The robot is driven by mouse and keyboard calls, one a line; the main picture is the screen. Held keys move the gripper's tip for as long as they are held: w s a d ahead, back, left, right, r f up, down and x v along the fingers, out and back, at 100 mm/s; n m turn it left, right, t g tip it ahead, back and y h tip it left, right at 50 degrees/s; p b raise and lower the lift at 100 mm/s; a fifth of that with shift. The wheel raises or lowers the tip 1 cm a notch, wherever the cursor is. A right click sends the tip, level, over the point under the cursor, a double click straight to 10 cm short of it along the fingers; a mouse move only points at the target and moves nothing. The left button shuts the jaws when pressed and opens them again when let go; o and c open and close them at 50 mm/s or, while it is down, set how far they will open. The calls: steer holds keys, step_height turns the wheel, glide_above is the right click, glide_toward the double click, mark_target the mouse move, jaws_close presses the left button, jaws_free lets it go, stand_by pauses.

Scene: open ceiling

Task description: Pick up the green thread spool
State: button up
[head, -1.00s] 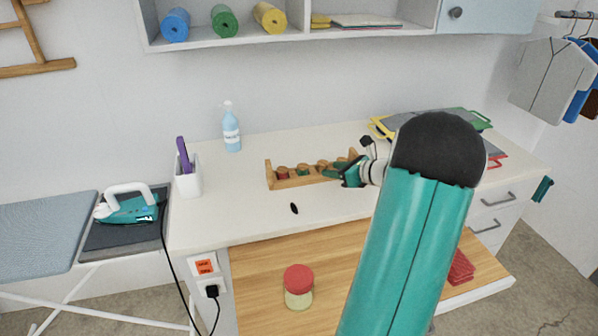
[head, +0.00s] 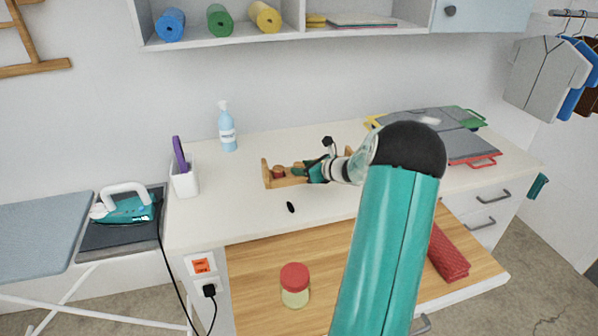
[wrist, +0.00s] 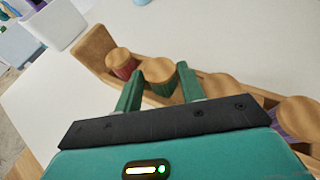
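The green thread spool (wrist: 160,76) stands in a wooden rack (wrist: 92,48), with a tan wooden top and green thread below it. In the wrist view it shows between the two green fingers of my gripper (wrist: 158,88), which are open, one on each side of it. I cannot tell whether the fingers touch it. In the head view my gripper (head: 308,172) is at the rack (head: 267,172) and hides most of the green spool. A red spool (wrist: 121,62) stands to its left in the rack. Other spools (wrist: 222,88) stand to its right, one with purple thread.
A white cup with a purple tool (head: 184,180) and a blue spray bottle (head: 227,128) stand left of the rack. A small black object (head: 290,207) lies in front. A red-lidded jar (head: 295,285) is on the lower wooden surface. Folded boards (head: 470,145) lie at the right.

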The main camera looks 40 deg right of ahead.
steer(key=shift+c, duration=0.5)
steer(key=c, duration=0.5)
